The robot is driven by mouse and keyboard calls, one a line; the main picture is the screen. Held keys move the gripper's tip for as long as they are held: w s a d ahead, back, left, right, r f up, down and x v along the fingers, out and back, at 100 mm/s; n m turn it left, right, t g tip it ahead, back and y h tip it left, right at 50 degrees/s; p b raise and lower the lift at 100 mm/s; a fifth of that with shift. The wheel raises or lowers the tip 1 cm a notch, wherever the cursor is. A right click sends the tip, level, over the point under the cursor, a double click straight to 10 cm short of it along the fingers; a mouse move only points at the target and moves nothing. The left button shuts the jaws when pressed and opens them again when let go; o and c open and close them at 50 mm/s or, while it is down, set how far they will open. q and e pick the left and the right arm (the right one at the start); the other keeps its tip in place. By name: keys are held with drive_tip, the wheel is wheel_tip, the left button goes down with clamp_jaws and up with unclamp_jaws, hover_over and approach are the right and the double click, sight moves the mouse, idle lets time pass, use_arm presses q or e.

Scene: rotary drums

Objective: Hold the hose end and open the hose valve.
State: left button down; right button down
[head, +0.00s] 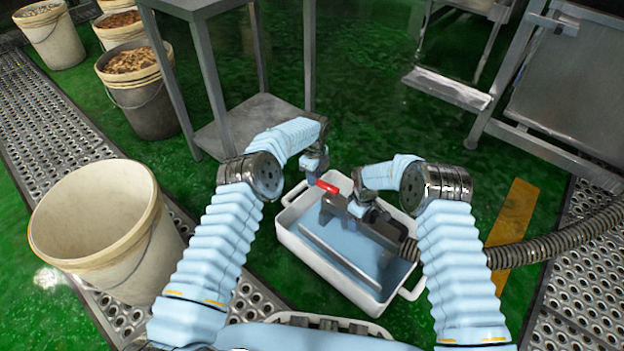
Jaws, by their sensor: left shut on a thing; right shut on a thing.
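The hose end (384,236) is a dark metal fitting over a white tub, joined to a ribbed hose (545,247) from the right. The hose valve has a red handle (328,187) at the fitting's far left end. My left gripper (317,176) is shut on the red handle; its fingertips are small and partly hidden. My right gripper (362,208) is shut on the hose end, just right of the handle. My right wrist and forearm hide part of the fitting and hose.
The white tub (291,238) has a blue inside and a long grey bar (341,257) in it. An empty cream bucket (101,232) stands at left. A metal table (250,118) stands behind, and steel frames at upper right. Green floor between them is clear.

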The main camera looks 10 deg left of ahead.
use_arm(q)
drive_tip(key=shift+w+d+m, duration=0.35)
drive_tip(key=shift+w+m, duration=0.15)
drive_tip(key=shift+m, duration=0.3)
use_arm(e)
drive_tip(key=shift+s+f, duration=0.15)
drive_tip(key=shift+f, duration=0.05)
use_arm(q)
drive_tip(key=c, duration=1)
unclamp_jaws()
drive_tip(key=shift+o, duration=0.2)
wheel_tip(320, 180, up, 12)
